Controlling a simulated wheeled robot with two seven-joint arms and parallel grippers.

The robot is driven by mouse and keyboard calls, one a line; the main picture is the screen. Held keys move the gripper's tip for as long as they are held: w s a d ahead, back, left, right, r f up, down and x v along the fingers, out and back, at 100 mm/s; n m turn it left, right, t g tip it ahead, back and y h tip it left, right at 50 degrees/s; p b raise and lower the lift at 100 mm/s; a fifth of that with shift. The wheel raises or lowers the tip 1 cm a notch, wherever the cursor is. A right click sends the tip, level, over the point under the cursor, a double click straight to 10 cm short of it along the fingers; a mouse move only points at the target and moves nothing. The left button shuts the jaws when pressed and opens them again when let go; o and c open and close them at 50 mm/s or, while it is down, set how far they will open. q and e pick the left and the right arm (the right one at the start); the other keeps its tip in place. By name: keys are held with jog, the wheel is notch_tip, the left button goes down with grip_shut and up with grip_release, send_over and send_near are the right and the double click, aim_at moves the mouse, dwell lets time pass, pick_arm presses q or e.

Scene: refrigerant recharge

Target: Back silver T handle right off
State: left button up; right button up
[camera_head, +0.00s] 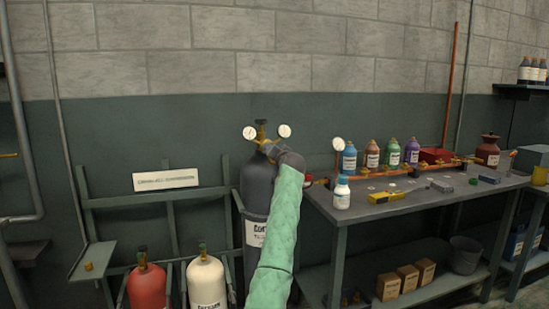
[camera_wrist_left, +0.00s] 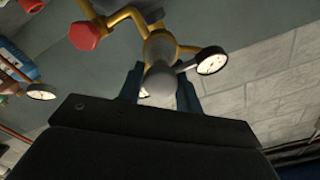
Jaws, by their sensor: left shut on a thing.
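In the left wrist view, my left gripper (camera_wrist_left: 159,84) has its two dark blue fingers closed on either side of a silver-grey rounded handle (camera_wrist_left: 161,48) on the brass regulator (camera_wrist_left: 125,15). Its T shape is not clear from this angle. In the head view, the regulator with its two white gauges (camera_head: 284,131) sits on top of a tall dark grey cylinder (camera_head: 258,187). My green-sleeved left arm reaches up in front of it, and the wrist hides the fingers and the handle. My right gripper is in neither view.
A red cylinder (camera_head: 147,287) and a cream cylinder (camera_head: 207,284) stand to the left by a green rack. The workbench (camera_head: 400,206) at right holds a white bottle (camera_head: 342,192), several coloured bottles and a brass manifold. A red hexagonal knob (camera_wrist_left: 86,36) shows near the gripper.

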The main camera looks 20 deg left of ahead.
pick_arm(q)
jog(key=shift+o, duration=0.6)
jog(key=shift+f+n, duration=0.15)
jog(key=shift+n, duration=0.35)
jog(key=o, duration=0.8)
jog(key=shift+c, duration=0.2)
jog(key=v, duration=0.7)
jog(key=shift+s+d+b, duration=0.2)
jog(key=shift+s+b, duration=0.15)
jog(key=shift+b, duration=0.05)
